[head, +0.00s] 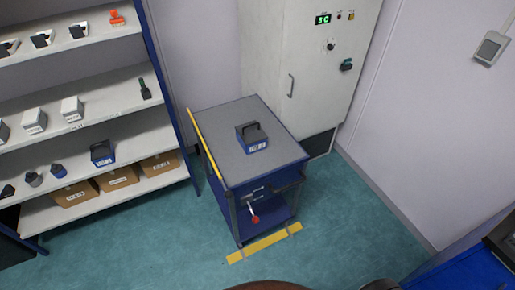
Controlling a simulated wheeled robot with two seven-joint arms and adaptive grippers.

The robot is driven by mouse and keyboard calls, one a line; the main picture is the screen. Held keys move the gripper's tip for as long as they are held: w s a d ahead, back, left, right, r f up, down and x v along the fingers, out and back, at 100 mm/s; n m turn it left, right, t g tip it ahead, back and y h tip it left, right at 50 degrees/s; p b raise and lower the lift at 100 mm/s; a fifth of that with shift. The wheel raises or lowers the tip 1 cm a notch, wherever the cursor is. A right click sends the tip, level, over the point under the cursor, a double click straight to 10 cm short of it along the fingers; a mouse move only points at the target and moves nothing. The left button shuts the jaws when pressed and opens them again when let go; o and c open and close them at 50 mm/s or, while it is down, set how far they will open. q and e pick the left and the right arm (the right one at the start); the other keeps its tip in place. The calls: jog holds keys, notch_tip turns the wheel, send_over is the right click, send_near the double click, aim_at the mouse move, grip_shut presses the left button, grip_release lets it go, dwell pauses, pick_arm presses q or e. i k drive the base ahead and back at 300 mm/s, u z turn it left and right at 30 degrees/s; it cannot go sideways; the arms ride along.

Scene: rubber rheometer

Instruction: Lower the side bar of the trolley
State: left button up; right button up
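The trolley (240,165) stands in the middle of the head view, with a grey top and blue sides. A yellow side bar (204,143) runs along the left edge of its top, at about the height of the top surface. A lever with a red knob (255,219) sticks out from the trolley's front face. A blue and dark block with a handle (252,137) rests on the top. Neither of my grippers shows in this view.
A shelf rack (90,130) with boxes and small devices stands close on the left. A tall grey cabinet (305,80) is behind the trolley. A yellow strip (265,243) lies on the floor in front. Green floor is free to the right.

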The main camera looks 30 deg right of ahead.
aim_at(227, 194)
jog(key=u, duration=1.5)
jog(key=i, duration=0.75)
jog(key=z, duration=2.7)
